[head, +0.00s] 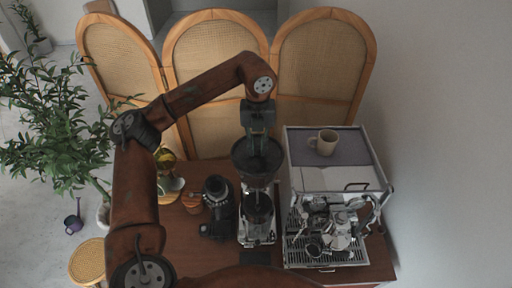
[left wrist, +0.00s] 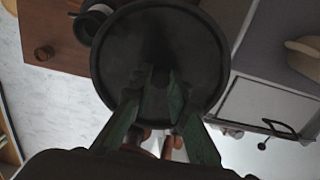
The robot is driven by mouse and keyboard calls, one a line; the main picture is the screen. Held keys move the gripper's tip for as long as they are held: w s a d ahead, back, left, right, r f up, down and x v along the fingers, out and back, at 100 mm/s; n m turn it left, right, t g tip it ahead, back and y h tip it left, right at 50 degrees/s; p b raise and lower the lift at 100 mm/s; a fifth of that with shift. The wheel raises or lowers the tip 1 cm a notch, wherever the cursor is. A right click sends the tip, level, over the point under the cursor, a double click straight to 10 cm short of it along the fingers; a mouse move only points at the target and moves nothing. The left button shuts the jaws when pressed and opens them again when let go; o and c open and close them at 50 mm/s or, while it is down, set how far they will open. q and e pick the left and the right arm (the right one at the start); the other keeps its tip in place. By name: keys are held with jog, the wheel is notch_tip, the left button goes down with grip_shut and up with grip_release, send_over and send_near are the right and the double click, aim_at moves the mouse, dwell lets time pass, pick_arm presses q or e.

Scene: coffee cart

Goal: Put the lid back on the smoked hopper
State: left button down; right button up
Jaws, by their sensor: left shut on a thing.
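My left gripper (head: 258,140) points down above the coffee grinder (head: 257,228) and is shut on the dark round lid (head: 245,160). In the left wrist view, the green-edged fingers (left wrist: 160,90) close on the middle of the lid (left wrist: 190,50), which fills the centre of the picture. The smoked hopper (head: 258,182) is below the lid on top of the grinder, mostly covered by it. I cannot tell whether the lid touches the hopper rim or hangs just above it. My right gripper is out of view.
An espresso machine (head: 340,178) with a beige mug (head: 323,142) on top stands close to the right. A black device (head: 218,205) and a small brown jar (head: 192,202) stand to the left on the wooden cart (head: 178,238). A rattan screen (head: 215,60) is behind.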

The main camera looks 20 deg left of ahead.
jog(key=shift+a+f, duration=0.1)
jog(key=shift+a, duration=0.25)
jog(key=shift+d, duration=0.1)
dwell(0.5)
pick_arm(q)
jog(key=c, duration=1.8)
grip_release()
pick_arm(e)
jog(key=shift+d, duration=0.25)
pick_arm(q)
jog(key=shift+o, duration=0.2)
jog(key=o, duration=0.5)
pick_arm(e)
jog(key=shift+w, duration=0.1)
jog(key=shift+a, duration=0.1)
